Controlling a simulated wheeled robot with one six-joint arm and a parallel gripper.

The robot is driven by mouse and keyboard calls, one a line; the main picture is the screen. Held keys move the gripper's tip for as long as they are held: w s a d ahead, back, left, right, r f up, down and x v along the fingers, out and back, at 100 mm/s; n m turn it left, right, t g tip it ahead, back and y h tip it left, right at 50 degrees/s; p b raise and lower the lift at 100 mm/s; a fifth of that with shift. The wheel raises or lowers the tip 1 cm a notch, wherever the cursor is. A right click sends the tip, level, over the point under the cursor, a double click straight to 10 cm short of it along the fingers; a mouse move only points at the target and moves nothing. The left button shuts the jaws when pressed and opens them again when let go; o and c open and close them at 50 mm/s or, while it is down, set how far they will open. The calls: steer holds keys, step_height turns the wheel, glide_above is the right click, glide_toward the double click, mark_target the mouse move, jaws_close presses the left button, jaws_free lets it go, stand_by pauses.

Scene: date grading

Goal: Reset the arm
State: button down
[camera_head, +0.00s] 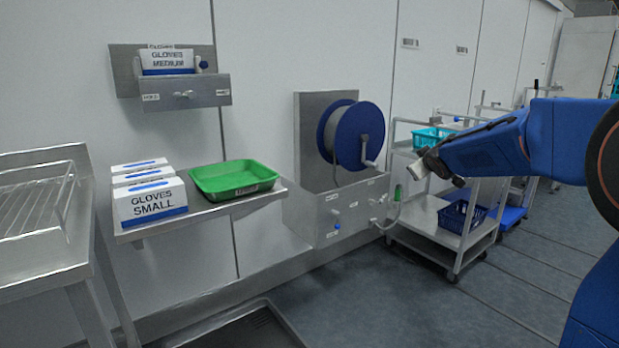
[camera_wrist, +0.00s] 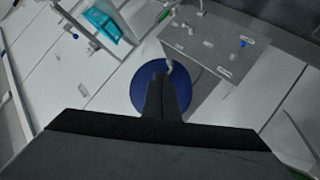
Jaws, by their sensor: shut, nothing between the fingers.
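My blue arm reaches in from the right in the head view. My gripper (camera_head: 432,165) is at its end, held in the air in front of the steel cart and to the right of the blue hose reel (camera_head: 361,135). In the wrist view my gripper (camera_wrist: 160,78) points at the reel (camera_wrist: 141,90) and covers part of it. Its fingers are together with nothing between them.
A steel shelf (camera_head: 205,214) at left bears glove boxes (camera_head: 150,203) and a green tray (camera_head: 233,184). A steel cart (camera_head: 412,219) holds a turquoise crate (camera_head: 430,137) and a dark blue basket (camera_head: 459,217). Open floor (camera_head: 400,300) lies in front.

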steer(key=s+f+m+g+h, duration=0.1)
steer(key=s+f+m+g, duration=0.1)
steer(key=s, duration=1.1)
steer(key=s+f+m+g, duration=0.2)
steer(key=s+f, duration=0.1)
steer(key=s, duration=1)
steer(key=s+a+f+g, duration=0.1)
steer(key=s+f, duration=0.3)
steer(key=s, duration=0.5)
steer(key=s+a+f+m+g+y, duration=0.1)
steer(key=s+a+f+g, duration=0.1)
steer(key=s, duration=0.8)
steer(key=s+a+f+m+g+y, duration=0.1)
steer(key=s+a+f, duration=0.2)
steer(key=s+f, duration=0.4)
steer(key=shift+s+a+g, duration=0.15)
steer(key=shift+s+g, duration=0.25)
steer(key=shift+s, duration=0.85)
